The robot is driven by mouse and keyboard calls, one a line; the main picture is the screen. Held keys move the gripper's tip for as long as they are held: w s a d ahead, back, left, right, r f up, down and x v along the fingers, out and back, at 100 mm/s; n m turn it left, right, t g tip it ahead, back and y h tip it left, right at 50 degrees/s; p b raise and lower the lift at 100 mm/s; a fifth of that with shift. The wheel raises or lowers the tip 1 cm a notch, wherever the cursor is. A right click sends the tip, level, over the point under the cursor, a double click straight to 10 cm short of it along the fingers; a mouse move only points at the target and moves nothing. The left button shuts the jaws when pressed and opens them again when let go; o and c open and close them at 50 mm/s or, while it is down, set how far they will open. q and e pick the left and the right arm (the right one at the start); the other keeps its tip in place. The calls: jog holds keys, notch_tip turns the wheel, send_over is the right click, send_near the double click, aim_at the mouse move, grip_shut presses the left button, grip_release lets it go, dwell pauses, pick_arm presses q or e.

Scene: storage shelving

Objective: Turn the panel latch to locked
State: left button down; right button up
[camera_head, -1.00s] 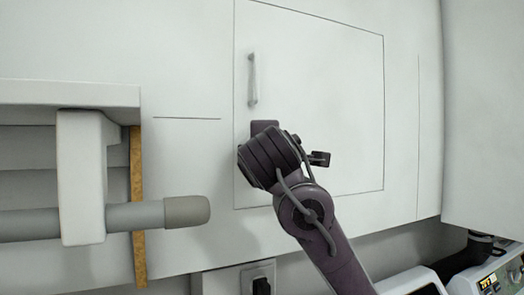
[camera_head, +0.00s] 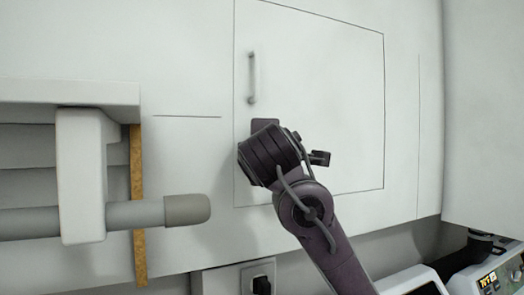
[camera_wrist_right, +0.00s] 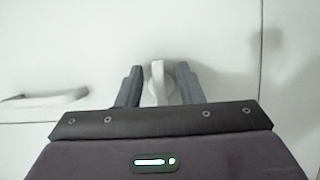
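The panel (camera_head: 330,100) is a white, outlined door in the white wall, and it looks shut. The latch (camera_wrist_right: 157,82) is a small light-grey lever on a round base, seen in the right wrist view. Its lever points roughly up and down in that picture. My right gripper (camera_wrist_right: 159,86) has one dark finger on each side of the lever, with a gap showing, so it is open around it. In the head view my right wrist (camera_head: 270,155) covers the latch. My left gripper is not in view.
A bar handle (camera_head: 252,78) stands on the panel above my wrist; it also shows at the left of the right wrist view (camera_wrist_right: 45,102). A grey rod (camera_head: 150,213) in a white bracket (camera_head: 82,175) juts in at left. A socket (camera_head: 258,277) is below.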

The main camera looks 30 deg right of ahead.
jog(key=b+v, duration=0.3)
jog(key=v, duration=0.4)
jog(key=shift+s+a, duration=0.2)
jog(key=shift+s, duration=0.15)
